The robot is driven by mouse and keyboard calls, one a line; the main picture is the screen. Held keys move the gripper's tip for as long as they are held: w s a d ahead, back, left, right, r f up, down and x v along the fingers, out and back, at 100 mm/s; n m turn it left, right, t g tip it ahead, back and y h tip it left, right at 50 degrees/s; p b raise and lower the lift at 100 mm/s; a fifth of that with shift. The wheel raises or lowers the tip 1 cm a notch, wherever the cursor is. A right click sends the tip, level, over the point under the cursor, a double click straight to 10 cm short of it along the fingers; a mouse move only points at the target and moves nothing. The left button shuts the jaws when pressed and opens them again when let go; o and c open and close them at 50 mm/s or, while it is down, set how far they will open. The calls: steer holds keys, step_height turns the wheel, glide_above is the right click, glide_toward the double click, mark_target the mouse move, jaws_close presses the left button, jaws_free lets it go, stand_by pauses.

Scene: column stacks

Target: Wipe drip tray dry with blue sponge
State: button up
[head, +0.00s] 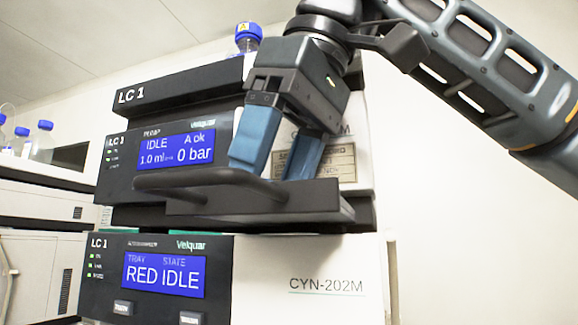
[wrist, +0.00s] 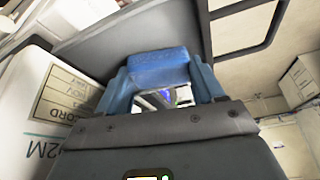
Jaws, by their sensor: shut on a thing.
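The blue sponge (wrist: 160,66) shows in the wrist view between the fingertips of my gripper (wrist: 160,80), which is shut on it. In the head view I cannot tell the sponge apart from the blue fingers. There my gripper (head: 272,172) points down over a dark pulled-out tray (head: 325,208) with a bar handle, which looks like the drip tray. The tray's inside is hidden by its front edge, so I cannot tell whether it is wet or whether the sponge touches it. A grey flat surface (wrist: 130,38) lies behind the sponge in the wrist view.
The tray sticks out between instrument modules, above the one with the "RED IDLE" screen (head: 165,277). The module behind my gripper has a "0 bar" screen (head: 176,150). A blue-capped bottle (head: 248,37) stands on top. Another instrument stack (head: 40,210) is at left.

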steer(key=shift+w+a, duration=0.1)
steer(key=shift+a, duration=0.25)
steer(key=shift+a+r, duration=0.1)
steer(key=shift+r, duration=2.95)
steer(key=shift+r, duration=1.45)
